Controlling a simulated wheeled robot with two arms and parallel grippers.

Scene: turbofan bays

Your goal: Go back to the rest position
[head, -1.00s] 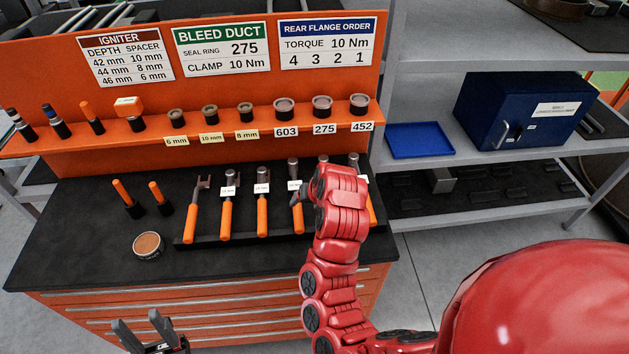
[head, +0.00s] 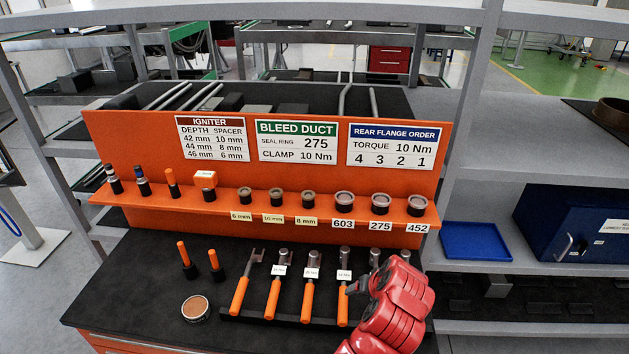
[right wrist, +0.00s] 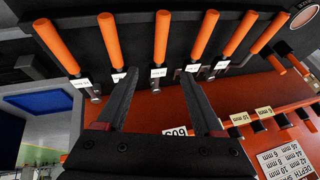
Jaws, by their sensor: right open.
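My right gripper (head: 354,287) is over the right part of the tool rack on the black worktop, partly hidden by my red arm. In the right wrist view my right gripper (right wrist: 157,73) shows its two dark fingers spread apart with nothing between them. The orange-handled tools (head: 274,297) lie in a row on the rack, and the arm covers part of those at the right. They also show beyond the fingers in the right wrist view (right wrist: 161,38). My left gripper is not in view.
An orange shelf board (head: 290,212) with rings, spacers and igniter parts stands behind the tools. A round tin (head: 195,308) and two small orange-handled tools (head: 183,256) are at the left. A blue tray (head: 476,242) and blue box (head: 575,222) sit on the grey shelving at right.

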